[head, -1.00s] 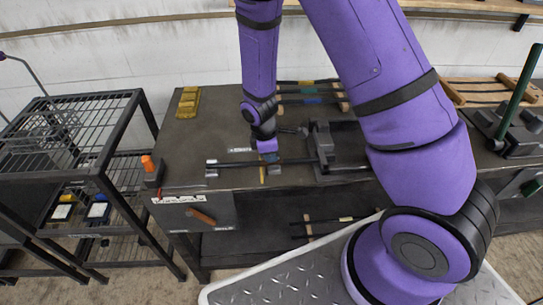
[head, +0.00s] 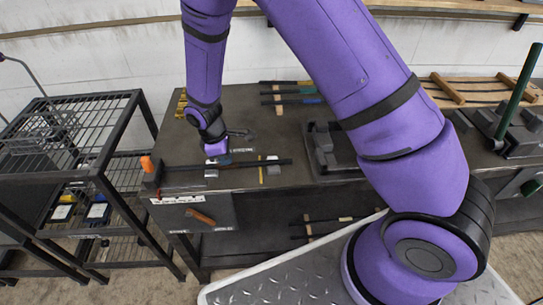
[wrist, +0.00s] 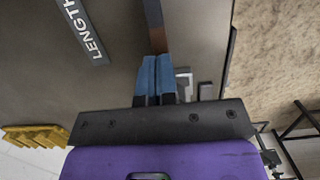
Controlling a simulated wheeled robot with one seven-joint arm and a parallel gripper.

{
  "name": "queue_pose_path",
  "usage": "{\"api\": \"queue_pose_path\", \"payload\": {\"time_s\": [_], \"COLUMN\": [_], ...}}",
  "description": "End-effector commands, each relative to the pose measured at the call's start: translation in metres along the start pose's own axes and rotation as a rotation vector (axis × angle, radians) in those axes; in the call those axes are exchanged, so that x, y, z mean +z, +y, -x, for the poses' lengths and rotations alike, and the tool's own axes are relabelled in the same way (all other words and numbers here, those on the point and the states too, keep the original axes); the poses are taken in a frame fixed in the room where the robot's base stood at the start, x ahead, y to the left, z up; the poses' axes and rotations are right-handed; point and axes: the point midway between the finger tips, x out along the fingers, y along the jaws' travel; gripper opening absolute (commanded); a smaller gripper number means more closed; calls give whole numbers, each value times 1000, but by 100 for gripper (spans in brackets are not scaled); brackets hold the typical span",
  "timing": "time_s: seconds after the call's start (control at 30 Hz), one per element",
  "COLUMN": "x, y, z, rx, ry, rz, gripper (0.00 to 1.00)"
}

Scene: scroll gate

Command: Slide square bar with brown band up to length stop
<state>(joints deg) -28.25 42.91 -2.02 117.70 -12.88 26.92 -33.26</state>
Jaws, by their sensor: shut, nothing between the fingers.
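The square bar (head: 250,163) is dark and lies left to right along the front of the bench on small grey supports. In the wrist view its brown band (wrist: 158,40) shows just beyond my fingertips. The length stop (head: 152,175), a dark block with an orange knob (head: 147,163), is at the bar's left end; I cannot tell whether they touch. My gripper (head: 215,160) is over the left half of the bar. In the wrist view its blue fingers (wrist: 156,62) are shut together with nothing between them, tips at the bar; contact is unclear.
A dark vise-like fixture (head: 335,150) stands right of the bar. Several other bars (head: 290,92) lie on a rack at the back. Yellow blocks (head: 181,103) are at the back left. A wire shelf cart (head: 75,130) stands left of the bench.

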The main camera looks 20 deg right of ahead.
Motion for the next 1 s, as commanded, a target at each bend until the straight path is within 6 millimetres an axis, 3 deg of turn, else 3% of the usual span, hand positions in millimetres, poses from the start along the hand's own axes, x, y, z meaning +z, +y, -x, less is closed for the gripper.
{"api": "queue_pose_path", "payload": {"time_s": [0.03, 0.3, 0.67, 0.77, 1.0], "x": [-8, -8, -4, -3, -3], "y": [-6, -6, -4, -4, -2], "z": [-5, -5, 11, 19, 61], "rx": [-4, -4, -4, -2, -1], "ry": [9, 9, 6, 7, 9], "rz": [10, 11, 7, 6, 5], "gripper": [0, 0, 0, 0, 0]}}
